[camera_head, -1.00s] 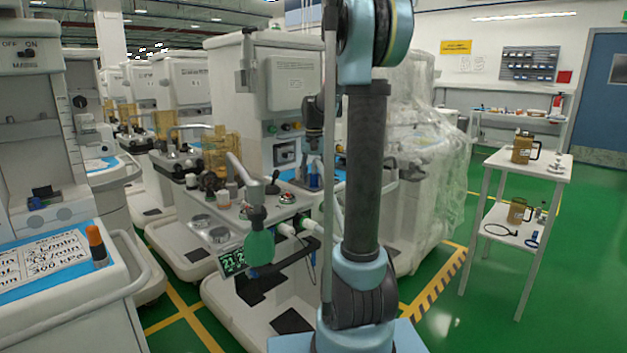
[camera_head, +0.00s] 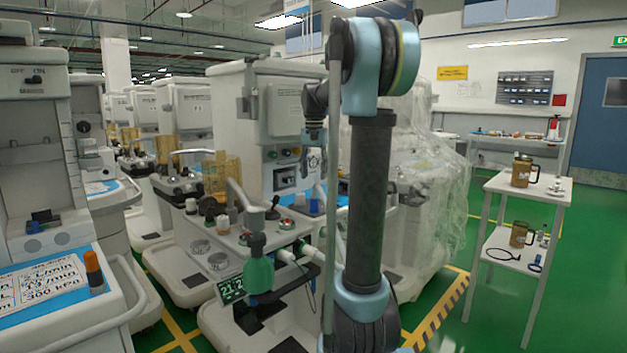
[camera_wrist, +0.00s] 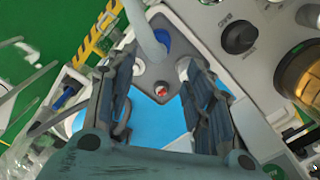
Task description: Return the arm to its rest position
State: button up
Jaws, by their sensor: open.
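My arm stands upright in the middle of the head view, with its elbow at the top and the forearm reaching away behind it. My gripper (camera_wrist: 155,85) shows in the wrist view with its two dark fingers apart and nothing between them. It points down over a cart's blue work surface (camera_wrist: 150,120).
A green breathing bag (camera_head: 259,275) hangs at the cart's front. A plastic-wrapped cart (camera_head: 430,200) stands just right of my arm. A white side table (camera_head: 550,190) holds amber jugs (camera_head: 521,172). Another cart (camera_head: 110,310) is close on the left. Green floor is open at the right.

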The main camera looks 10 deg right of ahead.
jog(key=shift+s, duration=0.1)
jog(key=s+f+n, duration=0.1)
jog(key=s+f, duration=0.7)
jog(key=s, duration=0.3)
jog(key=s+f+n+t, duration=0.1)
jog(key=s+f+n, duration=0.1)
jog(key=s+f, duration=0.6)
jog(key=s+f+n+t, duration=0.1)
jog(key=s+f+n, duration=0.1)
jog(key=s+f, duration=0.7)
jog(key=s, duration=0.6)
jog(key=shift+s, duration=0.3)
jog(key=shift+w+f, duration=0.1)
jog(key=shift+w+f, duration=0.15)
jog(key=shift+w, duration=0.15)
